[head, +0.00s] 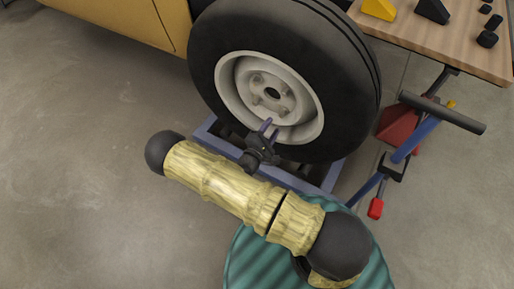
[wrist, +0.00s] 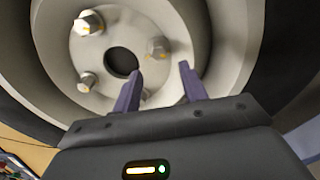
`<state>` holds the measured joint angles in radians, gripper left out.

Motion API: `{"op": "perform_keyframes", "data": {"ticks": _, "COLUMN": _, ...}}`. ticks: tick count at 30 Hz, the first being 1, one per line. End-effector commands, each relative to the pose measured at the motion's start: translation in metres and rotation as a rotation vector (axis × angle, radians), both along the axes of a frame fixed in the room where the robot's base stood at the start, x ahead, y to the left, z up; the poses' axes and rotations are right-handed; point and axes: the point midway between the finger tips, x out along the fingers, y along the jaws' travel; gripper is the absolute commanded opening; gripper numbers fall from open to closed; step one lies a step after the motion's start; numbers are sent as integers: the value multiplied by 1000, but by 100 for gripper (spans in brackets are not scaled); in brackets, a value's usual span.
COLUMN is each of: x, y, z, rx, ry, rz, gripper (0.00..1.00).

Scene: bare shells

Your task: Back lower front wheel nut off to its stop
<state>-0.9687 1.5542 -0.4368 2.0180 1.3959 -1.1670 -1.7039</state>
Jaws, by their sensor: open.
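The wheel (head: 333,62) has a black tire and a pale rim, with several nuts around a dark center hole. In the wrist view the hub shows nuts at the upper left (wrist: 88,22), lower left (wrist: 86,82) and right (wrist: 157,47) of the hole. Another nut (wrist: 144,95) is partly hidden behind my left finger. I cannot tell which one is the lower front nut. My gripper (head: 269,127) is open and empty, before the lower part of the rim. Its fingertips (wrist: 160,70) point at the hub, and no nut is seen gripped.
The wheel stands over a blue-grey frame (head: 206,131) on the floor. A yellow body panel (head: 130,20) is at upper left. A wooden bench (head: 460,45) with yellow and black blocks is at upper right. A blue stand with a black bar (head: 442,112) is right of the wheel. The left floor is clear.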

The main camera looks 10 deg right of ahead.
Motion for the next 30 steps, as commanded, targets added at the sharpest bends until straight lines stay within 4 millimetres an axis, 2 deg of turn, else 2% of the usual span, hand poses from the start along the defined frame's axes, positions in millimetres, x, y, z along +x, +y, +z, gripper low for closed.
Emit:
{"op": "perform_keyframes", "data": {"ticks": 9, "x": -53, "y": 39, "z": 2, "rx": 0, "ry": 2, "rz": 2, "gripper": 43}}
{"op": "perform_keyframes", "data": {"ticks": 15, "x": -79, "y": 57, "z": 0, "rx": 0, "ry": 3, "rz": 1, "gripper": 43}}
{"op": "perform_keyframes", "data": {"ticks": 20, "x": -88, "y": 63, "z": 0, "rx": -2, "ry": 1, "rz": 0, "gripper": 43}}
{"op": "perform_keyframes", "data": {"ticks": 30, "x": -88, "y": 63, "z": -1, "rx": -1, "ry": 2, "rz": -1, "gripper": 43}}
